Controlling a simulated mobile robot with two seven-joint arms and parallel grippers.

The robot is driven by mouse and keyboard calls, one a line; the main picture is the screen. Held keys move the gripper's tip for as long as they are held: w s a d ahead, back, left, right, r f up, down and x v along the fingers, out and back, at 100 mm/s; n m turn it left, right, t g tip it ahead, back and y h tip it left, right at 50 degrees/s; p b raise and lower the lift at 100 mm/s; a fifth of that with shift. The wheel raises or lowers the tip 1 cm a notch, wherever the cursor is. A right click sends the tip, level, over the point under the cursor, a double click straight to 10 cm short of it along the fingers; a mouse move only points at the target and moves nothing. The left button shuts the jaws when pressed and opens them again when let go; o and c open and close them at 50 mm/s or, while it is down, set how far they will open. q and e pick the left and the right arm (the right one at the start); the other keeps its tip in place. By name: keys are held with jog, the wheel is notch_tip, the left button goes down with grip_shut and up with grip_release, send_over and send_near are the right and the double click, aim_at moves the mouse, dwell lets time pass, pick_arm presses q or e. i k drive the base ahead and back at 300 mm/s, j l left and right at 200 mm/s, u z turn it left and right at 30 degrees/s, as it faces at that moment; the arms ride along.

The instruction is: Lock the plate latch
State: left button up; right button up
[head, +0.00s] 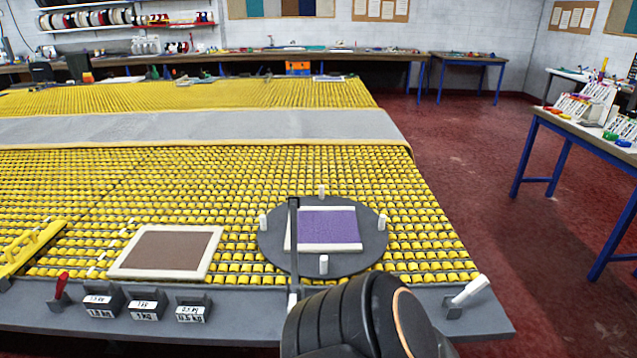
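A round dark grey plate (272,247) lies on the yellow-roller table near its front edge. Several short white pegs stand around its rim, and a purple rug piece (327,226) with pale strips on two edges lies on it. A white lever (470,291) in a grey bracket sits on the front ledge, right of the plate; it looks like the latch and leans up to the right. A black rounded link of my arm fills the bottom centre, between the plate and the lever. No gripper fingers can be made out in the head view.
A thin dark upright bar (294,245) stands in front of the plate's left part. A brown framed rug piece (168,251) lies to the left. Several small black weights (147,305) and a red-handled tool (61,286) line the front ledge. The ledge around the lever is clear.

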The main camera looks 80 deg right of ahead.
aim_at(480, 281)
jog(key=z, duration=3.6)
